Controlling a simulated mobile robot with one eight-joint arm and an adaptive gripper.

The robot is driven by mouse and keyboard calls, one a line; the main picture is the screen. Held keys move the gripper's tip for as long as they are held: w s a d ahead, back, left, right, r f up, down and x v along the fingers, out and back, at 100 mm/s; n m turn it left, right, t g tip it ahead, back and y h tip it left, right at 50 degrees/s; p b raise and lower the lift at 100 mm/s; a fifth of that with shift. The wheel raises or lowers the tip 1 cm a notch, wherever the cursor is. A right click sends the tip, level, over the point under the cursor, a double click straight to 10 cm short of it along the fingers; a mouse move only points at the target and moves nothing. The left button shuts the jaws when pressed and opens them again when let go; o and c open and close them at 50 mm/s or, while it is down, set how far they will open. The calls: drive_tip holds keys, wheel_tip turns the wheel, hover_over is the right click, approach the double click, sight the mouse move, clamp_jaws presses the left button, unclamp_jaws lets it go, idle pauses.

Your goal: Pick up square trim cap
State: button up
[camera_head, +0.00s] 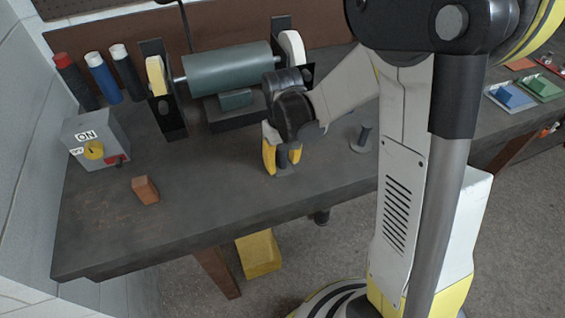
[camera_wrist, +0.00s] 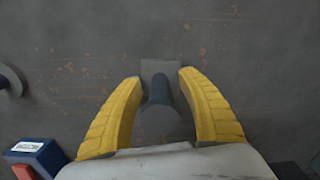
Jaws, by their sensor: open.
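The square trim cap (camera_wrist: 160,68) is a grey piece with a flat square plate and a round dark post, on the bench top. In the wrist view its post stands between the two yellow fingers of my gripper (camera_wrist: 158,80), with a visible gap on each side. In the head view my gripper (camera_head: 282,166) points down over the bench, and the cap's base (camera_head: 286,171) shows at the fingertips. My gripper is open around the cap, and I see no contact.
A similar piece with a round base (camera_head: 362,138) stands to the right on the bench (camera_head: 220,185). A bench grinder (camera_head: 228,70) is behind my gripper. A switch box (camera_head: 97,140) and a brown block (camera_head: 145,190) are at left. The front bench area is clear.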

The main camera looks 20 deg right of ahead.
clamp_jaws()
drive_tip(key=shift+r, duration=0.15)
